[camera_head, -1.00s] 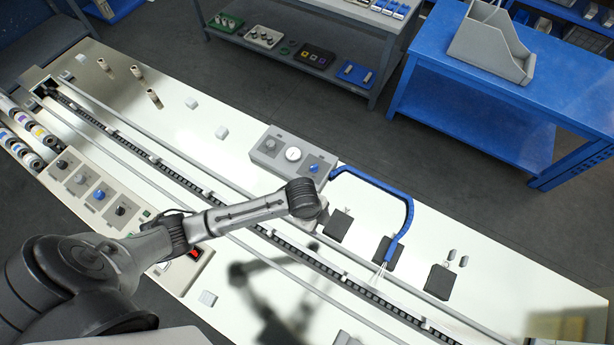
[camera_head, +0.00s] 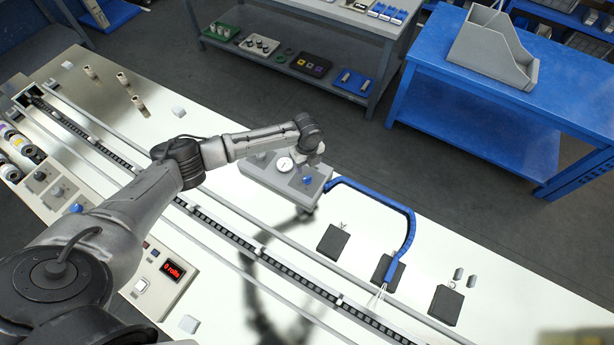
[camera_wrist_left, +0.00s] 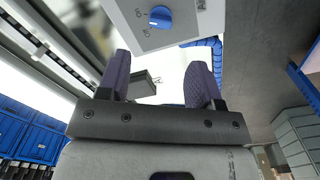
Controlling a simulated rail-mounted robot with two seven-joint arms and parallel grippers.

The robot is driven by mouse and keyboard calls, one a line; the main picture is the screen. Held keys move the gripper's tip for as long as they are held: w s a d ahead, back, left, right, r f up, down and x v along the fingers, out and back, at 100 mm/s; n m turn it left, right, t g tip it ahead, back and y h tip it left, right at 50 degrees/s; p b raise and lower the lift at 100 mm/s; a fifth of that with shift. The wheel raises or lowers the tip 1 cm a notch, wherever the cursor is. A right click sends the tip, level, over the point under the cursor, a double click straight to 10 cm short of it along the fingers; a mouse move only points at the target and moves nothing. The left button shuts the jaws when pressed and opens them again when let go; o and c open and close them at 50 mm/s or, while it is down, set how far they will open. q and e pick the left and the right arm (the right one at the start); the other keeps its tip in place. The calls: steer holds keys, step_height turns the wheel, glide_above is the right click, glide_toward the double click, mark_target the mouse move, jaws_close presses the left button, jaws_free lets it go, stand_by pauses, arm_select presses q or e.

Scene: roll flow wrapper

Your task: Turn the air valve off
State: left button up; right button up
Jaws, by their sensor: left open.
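The air unit is a grey box (camera_head: 262,172) on the white machine top, with a round white gauge (camera_head: 284,164) and a blue valve knob (camera_head: 307,180) on its face. A blue hose (camera_head: 390,203) runs from its right side. My left gripper (camera_head: 315,158) is just above the right part of the box, close to the knob and partly covering the face. In the left wrist view, the two dark fingers (camera_wrist_left: 160,78) are spread with nothing between them. The blue knob (camera_wrist_left: 160,17) lies beyond the fingertips, apart from them, with small markings beside it.
A dark chain conveyor (camera_head: 240,241) and rails run along the machine. A control panel with a red display (camera_head: 172,269) lies under my left arm. Dark square plates (camera_head: 333,242) are right of the box. A blue table (camera_head: 440,100) and grey shelf stand beyond the aisle.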

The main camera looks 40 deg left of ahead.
mark_target(307, 178)
arm_select(q)
step_height(307, 178, down, 8)
steer(key=shift+f+b, duration=0.1)
steer(key=shift+b, duration=0.2)
steer(key=shift+f, duration=0.6)
steer(key=shift+c, duration=0.2)
steer(key=c, duration=0.9)
